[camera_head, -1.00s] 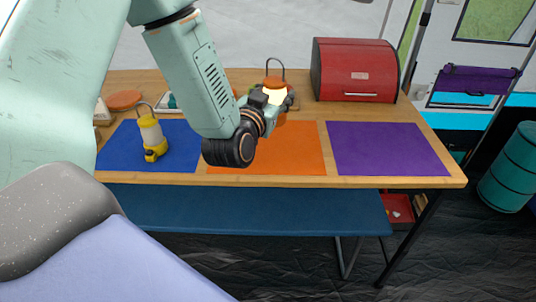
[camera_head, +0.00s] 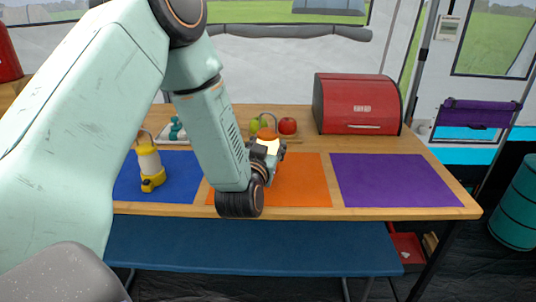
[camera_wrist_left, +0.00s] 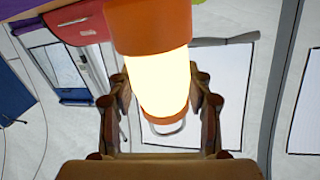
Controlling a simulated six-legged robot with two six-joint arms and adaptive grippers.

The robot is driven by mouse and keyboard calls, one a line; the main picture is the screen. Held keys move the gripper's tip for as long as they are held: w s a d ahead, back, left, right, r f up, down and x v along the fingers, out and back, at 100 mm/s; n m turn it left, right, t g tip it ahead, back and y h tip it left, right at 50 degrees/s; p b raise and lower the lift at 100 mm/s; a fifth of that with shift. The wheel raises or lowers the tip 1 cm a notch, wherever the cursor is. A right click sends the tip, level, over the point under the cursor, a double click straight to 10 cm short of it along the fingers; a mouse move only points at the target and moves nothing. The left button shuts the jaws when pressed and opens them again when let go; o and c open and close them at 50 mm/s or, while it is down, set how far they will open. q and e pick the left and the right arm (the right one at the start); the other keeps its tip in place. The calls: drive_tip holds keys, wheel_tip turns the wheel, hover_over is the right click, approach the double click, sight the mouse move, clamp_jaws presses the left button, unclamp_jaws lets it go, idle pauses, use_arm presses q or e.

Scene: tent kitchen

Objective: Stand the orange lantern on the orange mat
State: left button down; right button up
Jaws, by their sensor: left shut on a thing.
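The orange lantern (camera_wrist_left: 155,70) has a glowing pale body and orange ends. My left gripper (camera_head: 268,148) is shut on it; in the wrist view the fingers (camera_wrist_left: 160,110) stand on both sides of its body. In the head view the lantern's orange top (camera_head: 267,133) and handle show above the gripper, and its lower part is hidden. The orange mat (camera_head: 305,180) lies flat in the middle of the table, partly covered by my arm. My right gripper is not in view.
A yellow lantern (camera_head: 149,165) stands on the blue mat (camera_head: 180,178) at left. The purple mat (camera_head: 390,180) at right is bare. A red bread box (camera_head: 357,103) stands behind. A red apple (camera_head: 288,126) and green fruit are behind the gripper.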

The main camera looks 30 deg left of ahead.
use_arm(q)
drive_tip(key=shift+w+a+f, duration=0.1)
drive_tip(key=shift+f, duration=0.65)
drive_tip(key=shift+w+f, duration=0.1)
drive_tip(key=shift+w, duration=0.1)
drive_tip(key=shift+s, duration=0.2)
drive_tip(key=shift+w+f+b, duration=0.1)
drive_tip(key=shift+f+b, duration=0.25)
drive_tip(key=c, duration=0.6)
unclamp_jaws()
drive_tip(key=shift+s+f, duration=0.25)
